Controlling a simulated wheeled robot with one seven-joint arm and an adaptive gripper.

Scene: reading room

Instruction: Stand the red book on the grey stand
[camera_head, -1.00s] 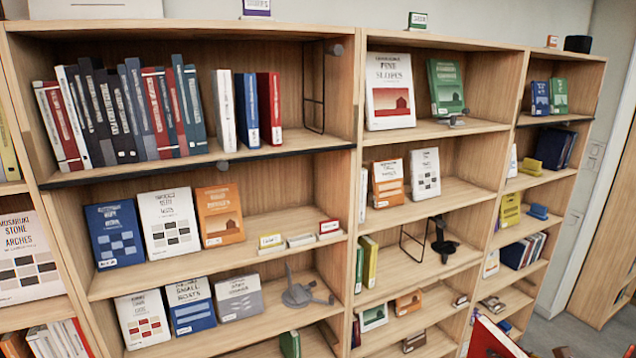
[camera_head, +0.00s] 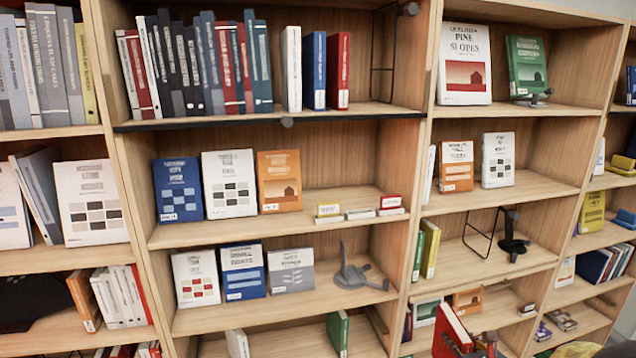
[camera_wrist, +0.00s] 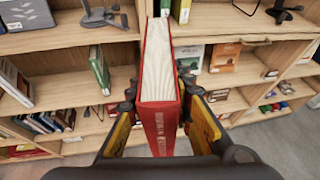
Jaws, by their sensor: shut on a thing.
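The red book (camera_wrist: 161,120) is held upright between the two fingers of my gripper (camera_wrist: 159,100) in the wrist view, with its page edges facing up. In the head view the red book (camera_head: 452,330) shows at the bottom edge, tilted, with my gripper (camera_head: 482,348) partly cut off beside it. A grey stand (camera_head: 358,275) sits empty on a middle shelf of the bookcase, right of a grey book. It also shows near the top of the wrist view (camera_wrist: 103,14). The held book is in front of the shelves, apart from the stand.
A blue book (camera_head: 243,272) and a grey book (camera_head: 290,270) stand left of the grey stand. A black stand (camera_head: 513,240) and a wire bookend (camera_head: 482,238) are one bay right. Above are small labelled blocks (camera_head: 358,213). A vertical panel (camera_head: 404,262) bounds the bay.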

